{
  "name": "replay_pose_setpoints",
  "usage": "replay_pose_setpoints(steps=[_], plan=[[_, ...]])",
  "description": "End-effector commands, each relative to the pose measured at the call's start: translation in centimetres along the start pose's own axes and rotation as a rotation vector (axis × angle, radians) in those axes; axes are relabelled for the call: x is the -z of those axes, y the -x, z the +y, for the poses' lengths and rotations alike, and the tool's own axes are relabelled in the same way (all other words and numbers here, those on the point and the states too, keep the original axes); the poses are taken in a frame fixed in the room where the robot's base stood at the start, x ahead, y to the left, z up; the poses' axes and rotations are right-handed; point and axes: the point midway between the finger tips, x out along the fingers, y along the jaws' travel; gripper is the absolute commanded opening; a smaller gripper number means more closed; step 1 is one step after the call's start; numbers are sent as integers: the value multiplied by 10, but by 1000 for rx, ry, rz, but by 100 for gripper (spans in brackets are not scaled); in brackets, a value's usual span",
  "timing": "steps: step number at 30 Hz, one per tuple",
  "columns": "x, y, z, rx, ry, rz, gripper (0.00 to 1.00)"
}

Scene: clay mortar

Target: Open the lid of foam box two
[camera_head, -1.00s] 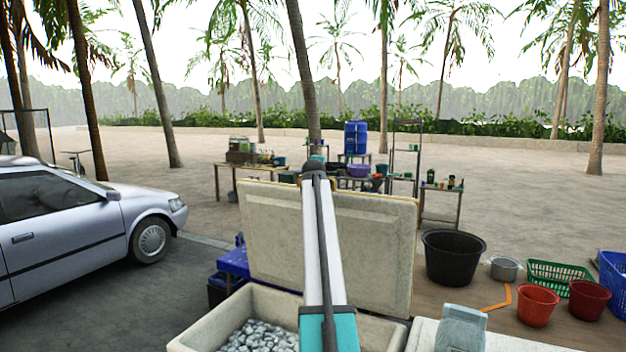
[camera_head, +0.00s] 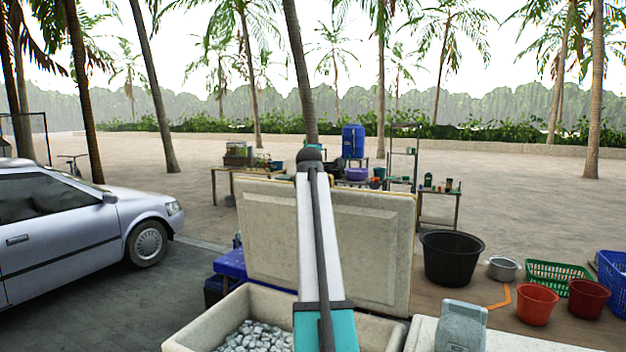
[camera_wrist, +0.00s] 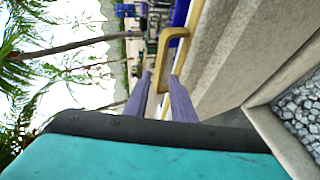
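A pale foam box (camera_head: 196,328) stands open at the bottom of the head view, with grey-white lumps inside. Its lid (camera_head: 365,250) stands raised, almost upright, along the far side; it also shows in the wrist view (camera_wrist: 235,50). A yellow handle (camera_wrist: 172,34) is on the lid's edge. My gripper (camera_wrist: 160,80) is at this handle, its two purple fingers apart, one on each side of the handle's near end, with gaps showing. My arm covers the middle of the lid in the head view, and the gripper is hidden there. No box number is visible.
A second white box top (camera_head: 510,338) with a grey-blue object (camera_head: 461,325) on it is at bottom right. A black tub (camera_head: 451,257), red buckets (camera_head: 537,303) and a green basket (camera_head: 556,274) stand to the right. A blue box (camera_head: 232,264) and a car (camera_head: 75,225) are left.

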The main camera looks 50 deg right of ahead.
Motion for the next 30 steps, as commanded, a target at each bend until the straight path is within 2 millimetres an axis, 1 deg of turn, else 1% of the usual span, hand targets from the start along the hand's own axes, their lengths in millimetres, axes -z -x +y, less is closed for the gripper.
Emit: replay_pose_setpoints(steps=[1, 3, 9, 15, 22, 23, 24, 27, 29, 30], plan=[[-1, 10, -3, -3, 0, 0, 23], [-2, 20, -3, -1, 0, -1, 23], [-3, 41, -1, 0, 0, -2, 23], [-4, 48, 0, 0, 0, -3, 23], [-4, 48, 1, 0, -1, -3, 23], [-4, 48, 1, 0, -1, -3, 21], [-4, 48, 0, 1, -1, -3, 15], [-1, 47, -5, 7, -5, -1, 0], [3, 45, -13, 16, -12, 3, 0], [7, 43, -20, 25, -18, 7, 0]])
